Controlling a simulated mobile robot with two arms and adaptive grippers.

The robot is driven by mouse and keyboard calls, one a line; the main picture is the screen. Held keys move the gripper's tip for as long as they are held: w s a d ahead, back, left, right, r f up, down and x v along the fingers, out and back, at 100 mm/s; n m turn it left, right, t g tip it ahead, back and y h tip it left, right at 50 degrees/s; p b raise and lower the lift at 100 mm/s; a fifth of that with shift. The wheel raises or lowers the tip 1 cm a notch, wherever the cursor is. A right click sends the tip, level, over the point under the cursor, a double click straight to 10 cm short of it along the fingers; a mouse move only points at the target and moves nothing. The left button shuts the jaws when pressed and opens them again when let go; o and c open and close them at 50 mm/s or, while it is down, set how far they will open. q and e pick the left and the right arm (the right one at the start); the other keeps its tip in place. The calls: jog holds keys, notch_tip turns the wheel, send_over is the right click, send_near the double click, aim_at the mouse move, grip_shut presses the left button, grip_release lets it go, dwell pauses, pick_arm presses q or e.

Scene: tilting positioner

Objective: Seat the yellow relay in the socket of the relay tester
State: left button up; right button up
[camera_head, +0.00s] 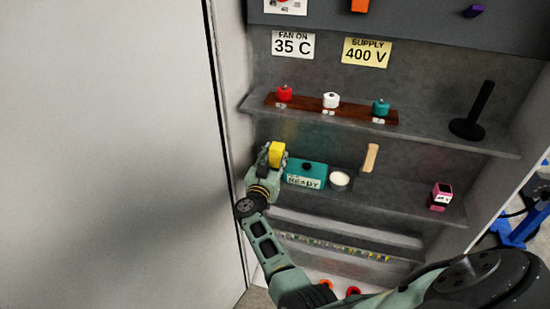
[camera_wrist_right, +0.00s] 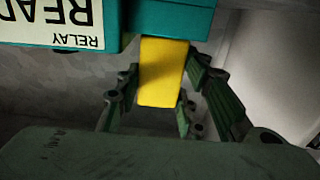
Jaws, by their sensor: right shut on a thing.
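The yellow relay (camera_head: 277,152) is held upright in my right gripper (camera_head: 269,163), at the left end of the lower shelf. In the right wrist view the relay (camera_wrist_right: 163,72) sits between the two green fingers of the right gripper (camera_wrist_right: 155,100). The relay tester (camera_head: 306,168) is a teal box with a READY label and a dark knob on top, just right of the gripper. In the wrist view the tester (camera_wrist_right: 170,18) overlaps the relay's far end; I cannot tell whether they touch. Its socket is not clearly visible. My left gripper is not in view.
A round white-topped cup (camera_head: 340,180), a wooden piece (camera_head: 371,158) and a pink device (camera_head: 440,195) stand right of the tester. The upper shelf (camera_head: 430,135) holds a brown strip with knobs and a black stand (camera_head: 475,115). A pale wall panel (camera_head: 110,150) borders the left.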

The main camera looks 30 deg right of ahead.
jog(key=shift+f+b, duration=0.55)
jog(key=shift+f, duration=0.3)
jog(key=o, duration=1.4)
jog(key=shift+s, duration=0.15)
jog(key=shift+o, duration=0.2)
